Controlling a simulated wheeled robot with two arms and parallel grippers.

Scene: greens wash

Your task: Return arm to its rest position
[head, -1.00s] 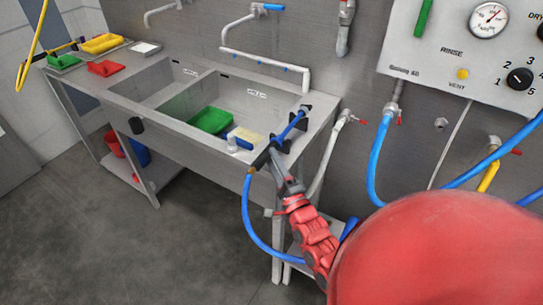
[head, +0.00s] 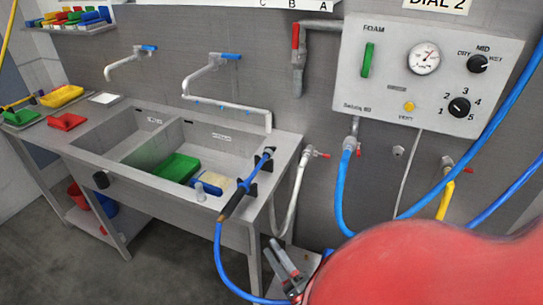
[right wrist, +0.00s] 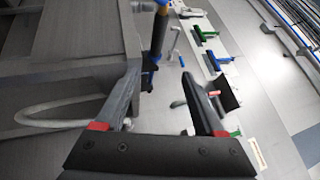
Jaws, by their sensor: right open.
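My right gripper (head: 272,249) is low in front of the sink's right end, below the spray wand, with its two fingers apart and nothing between them. In the right wrist view its open fingers (right wrist: 162,77) frame an empty gap. The blue and black spray wand (head: 240,190) lies in a black holder on the sink's right rim, apart from the gripper, its blue hose (head: 220,260) hanging down. The wand also shows beyond the fingers in the right wrist view (right wrist: 158,38). My red arm hides the lower right. My left gripper is out of view.
The steel sink (head: 285,150) holds a green tray (head: 176,168). A control panel (head: 385,85) with a gauge is on the wall at the right. Blue hoses (head: 342,190) and a yellow hose (head: 445,200) hang below it. The floor (head: 170,275) at front left is clear.

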